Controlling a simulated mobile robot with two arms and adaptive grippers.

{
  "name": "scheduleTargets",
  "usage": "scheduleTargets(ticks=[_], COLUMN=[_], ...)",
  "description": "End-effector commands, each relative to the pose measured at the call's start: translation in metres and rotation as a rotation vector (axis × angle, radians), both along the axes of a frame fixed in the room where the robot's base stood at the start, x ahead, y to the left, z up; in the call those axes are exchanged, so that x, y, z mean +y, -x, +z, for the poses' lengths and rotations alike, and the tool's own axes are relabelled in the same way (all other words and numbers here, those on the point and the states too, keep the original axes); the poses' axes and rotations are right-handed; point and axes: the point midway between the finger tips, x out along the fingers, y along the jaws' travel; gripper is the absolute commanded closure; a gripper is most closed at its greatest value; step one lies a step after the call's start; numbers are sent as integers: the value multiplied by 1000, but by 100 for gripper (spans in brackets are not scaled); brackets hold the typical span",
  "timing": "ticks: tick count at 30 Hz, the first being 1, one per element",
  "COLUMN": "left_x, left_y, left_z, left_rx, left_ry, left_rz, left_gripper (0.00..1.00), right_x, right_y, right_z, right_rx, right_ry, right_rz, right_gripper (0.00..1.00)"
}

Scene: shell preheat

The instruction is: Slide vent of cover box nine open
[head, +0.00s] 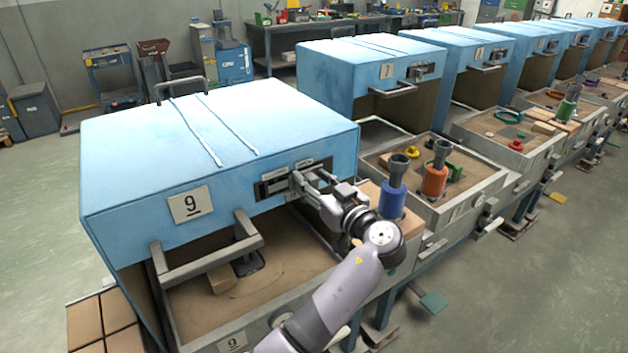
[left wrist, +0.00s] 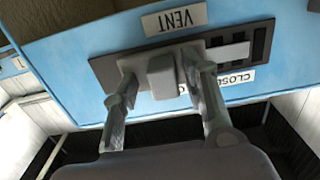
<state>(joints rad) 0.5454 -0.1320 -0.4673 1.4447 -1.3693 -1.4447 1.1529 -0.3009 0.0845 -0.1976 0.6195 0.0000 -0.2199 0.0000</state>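The blue cover box nine (head: 225,140) has a "9" plate (head: 191,204) on its front and a vent (head: 322,177) at the front's right end. In the left wrist view the vent plate (left wrist: 103,68) has a grey slider knob (left wrist: 161,77) and dark slots (left wrist: 260,45) at the right. A "VENT" label (left wrist: 174,20) and a partly hidden "CLOSED" label (left wrist: 236,80) appear upside down. My left gripper (head: 298,184) is at the vent; in the wrist view its fingers (left wrist: 160,70) stand apart on either side of the knob, with small gaps visible. My right gripper is out of view.
The cover's handle bar (head: 212,258) juts out left of my arm. Below it is a sand tray (head: 285,275). A blue tool (head: 393,200) and an orange tool (head: 435,180) stand right of my arm. More blue boxes (head: 350,75) continue to the right. The right floor is mostly open.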

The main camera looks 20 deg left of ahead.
Motion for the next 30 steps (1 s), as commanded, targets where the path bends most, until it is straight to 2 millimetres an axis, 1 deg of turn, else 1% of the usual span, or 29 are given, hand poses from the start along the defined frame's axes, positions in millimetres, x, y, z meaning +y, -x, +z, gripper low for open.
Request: scheduleTargets(ticks=[2,5,12,15,18,22,30], left_x=[0,0,-1,0,-1,-1,-1], left_y=[0,0,0,0,0,0,0], left_z=[2,13,59,77,89,99,101], left_rx=[-1,-2,-6,-4,-3,-2,-1], left_ry=[1,2,4,3,2,1,1], left_rz=[1,0,-1,-1,-1,-2,-1], left_gripper=[60,60,60,60,60,60,60], right_x=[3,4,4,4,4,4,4], right_y=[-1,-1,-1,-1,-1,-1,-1], right_z=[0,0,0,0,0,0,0], right_rx=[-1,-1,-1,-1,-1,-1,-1], right_ry=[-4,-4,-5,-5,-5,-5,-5], right_rz=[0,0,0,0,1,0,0], right_gripper=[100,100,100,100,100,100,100])
